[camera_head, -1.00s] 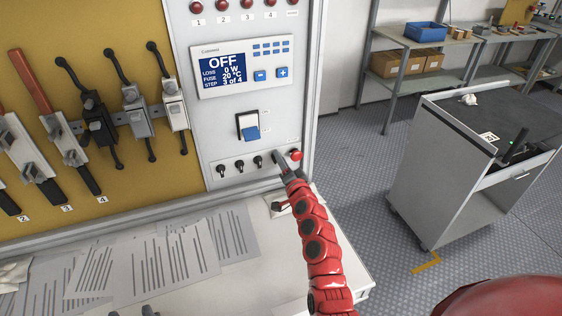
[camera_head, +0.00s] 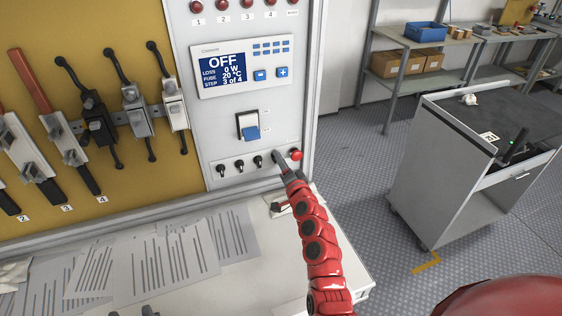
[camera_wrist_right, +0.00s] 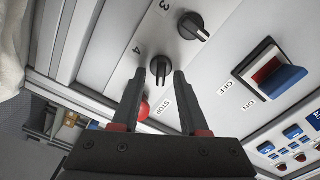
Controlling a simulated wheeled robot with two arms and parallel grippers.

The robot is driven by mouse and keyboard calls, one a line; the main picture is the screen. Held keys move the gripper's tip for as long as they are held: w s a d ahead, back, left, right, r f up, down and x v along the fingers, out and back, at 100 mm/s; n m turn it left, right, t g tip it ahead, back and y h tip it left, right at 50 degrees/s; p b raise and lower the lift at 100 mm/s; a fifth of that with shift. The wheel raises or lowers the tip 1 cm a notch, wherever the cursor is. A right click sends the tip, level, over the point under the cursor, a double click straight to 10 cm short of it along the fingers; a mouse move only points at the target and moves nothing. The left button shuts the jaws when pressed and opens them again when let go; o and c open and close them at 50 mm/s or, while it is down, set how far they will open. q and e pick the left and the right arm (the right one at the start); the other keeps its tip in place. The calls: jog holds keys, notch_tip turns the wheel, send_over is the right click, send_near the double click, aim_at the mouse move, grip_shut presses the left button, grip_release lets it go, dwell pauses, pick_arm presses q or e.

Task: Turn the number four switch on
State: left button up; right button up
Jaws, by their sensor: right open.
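The number four switch (camera_wrist_right: 160,68) is a round black knob beside the label 4 in the right wrist view. Its ridge runs roughly up and down in that picture. My right gripper (camera_wrist_right: 160,76) is open, with one finger on each side of this knob; I cannot tell whether they touch it. In the head view my right gripper (camera_head: 279,160) is at the panel and hides the fourth knob. The number three switch (camera_wrist_right: 193,27) has its ridge at a different slant. Two small grey tips at the bottom edge may be my left gripper (camera_head: 132,313).
A red stop button (camera_head: 295,155) sits close beside the right gripper. A blue main switch (camera_head: 250,132) is above the knobs, under a display (camera_head: 221,72) reading OFF and step 3 of 4. Papers (camera_head: 150,265) lie on the bench. A grey cart (camera_head: 450,170) stands to the right.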

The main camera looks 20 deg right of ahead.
jog(key=s+b, duration=0.3)
jog(key=s, duration=1.4)
jog(key=shift+d, duration=0.35)
